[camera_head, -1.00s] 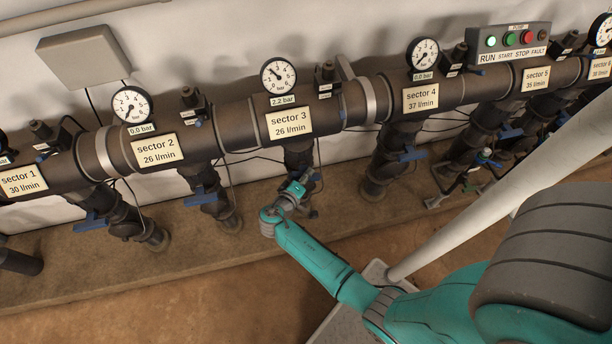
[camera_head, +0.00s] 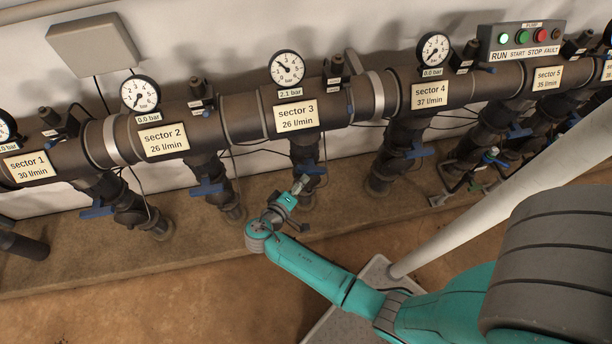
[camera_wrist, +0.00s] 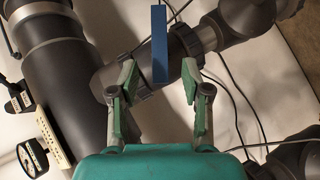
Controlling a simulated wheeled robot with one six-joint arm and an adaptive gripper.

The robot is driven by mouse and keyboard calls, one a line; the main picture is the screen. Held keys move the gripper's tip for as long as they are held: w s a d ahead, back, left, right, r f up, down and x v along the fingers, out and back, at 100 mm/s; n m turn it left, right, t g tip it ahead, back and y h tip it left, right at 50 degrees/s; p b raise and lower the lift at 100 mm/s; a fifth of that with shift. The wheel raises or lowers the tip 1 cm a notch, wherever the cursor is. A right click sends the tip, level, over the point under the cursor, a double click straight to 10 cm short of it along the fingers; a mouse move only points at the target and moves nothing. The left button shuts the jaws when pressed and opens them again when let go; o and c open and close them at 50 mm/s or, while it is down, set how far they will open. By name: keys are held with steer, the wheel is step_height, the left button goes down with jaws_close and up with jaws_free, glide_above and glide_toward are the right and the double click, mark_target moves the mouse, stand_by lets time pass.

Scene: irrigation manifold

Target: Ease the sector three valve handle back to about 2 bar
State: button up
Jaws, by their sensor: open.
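The sector three valve handle (camera_head: 312,169) is a blue lever on the dark valve below the sector 3 plate (camera_head: 296,116). In the wrist view the blue handle (camera_wrist: 159,40) points upright, its lower end between my fingers in the picture. Gaps show on both sides; I cannot tell its exact depth. My gripper (camera_head: 301,183) is open and sits just below and in front of the handle. In the wrist view my gripper (camera_wrist: 158,72) shows both fingers apart and empty. The sector 3 gauge (camera_head: 287,69) has a label (camera_head: 289,91) reading 2.1 bar.
Sector 2's blue handle (camera_head: 207,188) and sector 4's blue handle (camera_head: 419,151) hang on either side. Thin dark cables run near the valves. A pump panel (camera_head: 522,41) is at upper right with its green lamp lit. A pale pole (camera_head: 490,205) slants at right.

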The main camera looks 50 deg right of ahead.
steer(key=shift+v, duration=1.65)
stand_by(1.9)
steer(key=s+a+f+n+t+y, duration=0.1)
steer(key=s+f+n+t+y, duration=0.1)
steer(key=s+f+y, duration=0.35)
steer(key=s+a+f+n+t+y, duration=0.1)
steer(key=s+f+n+y, duration=0.1)
steer(key=s, duration=0.6)
steer(key=s+a+r+t+y, duration=0.2)
steer(key=s+a+r+y, duration=0.15)
steer(key=s, duration=0.25)
steer(key=s+a+r+m+t+y, duration=0.1)
steer(key=s+r+t, duration=0.1)
steer(key=r, duration=0.6)
steer(key=s+a+r+m+t+y, duration=0.1)
steer(key=s+r, duration=0.3)
steer(key=r, duration=0.5)
steer(key=s+a+r+t, duration=0.3)
steer(key=r, duration=0.6)
steer(key=shift+s+m+y, duration=0.3)
steer(key=shift+m+y, duration=0.1)
steer(key=shift+r, duration=0.1)
